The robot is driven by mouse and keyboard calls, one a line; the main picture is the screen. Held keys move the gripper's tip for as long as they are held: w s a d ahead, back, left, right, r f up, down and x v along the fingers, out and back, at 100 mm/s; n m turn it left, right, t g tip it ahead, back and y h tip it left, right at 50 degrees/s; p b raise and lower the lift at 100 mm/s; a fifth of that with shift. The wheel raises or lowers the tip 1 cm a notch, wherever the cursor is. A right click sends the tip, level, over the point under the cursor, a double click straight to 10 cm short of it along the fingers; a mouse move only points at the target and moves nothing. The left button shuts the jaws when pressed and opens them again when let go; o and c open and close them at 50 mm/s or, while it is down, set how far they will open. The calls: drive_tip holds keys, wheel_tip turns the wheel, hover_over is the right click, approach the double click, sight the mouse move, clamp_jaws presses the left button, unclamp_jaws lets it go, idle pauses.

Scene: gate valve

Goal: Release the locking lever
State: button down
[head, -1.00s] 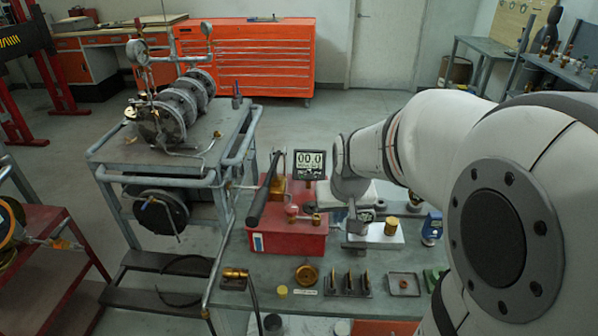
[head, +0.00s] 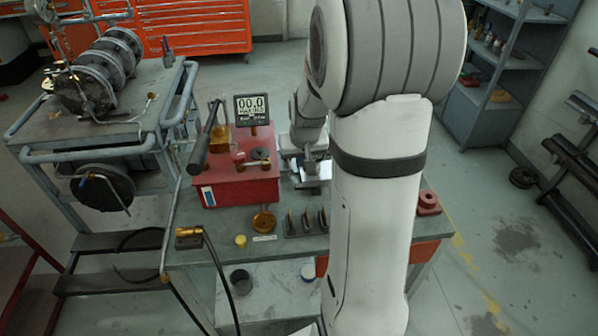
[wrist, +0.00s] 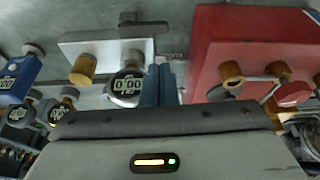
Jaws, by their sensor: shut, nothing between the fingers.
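I cannot tell for sure which part is the locking lever. In the wrist view the red box (wrist: 215,50) is at the right, with a brass knob (wrist: 230,73) and a red knob (wrist: 292,94). My gripper (head: 309,168) is just right of the red box, partly hidden by my arm. In the wrist view my gripper's fingers (wrist: 158,78) are together and empty, apart from the box.
A digital display (head: 252,108) reading 00.0 stands behind the red box. A pale block with gauges (wrist: 108,48) and a blue device (wrist: 18,78) lie left of my fingers. The flanged valve assembly (head: 100,70) is on a cart. Brass parts (head: 263,221) lie at the bench front.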

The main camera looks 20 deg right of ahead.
sight(308, 186)
drive_tip(key=x, duration=0.9)
drive_tip(key=shift+w+f, duration=0.15)
drive_tip(key=shift+f, duration=0.2)
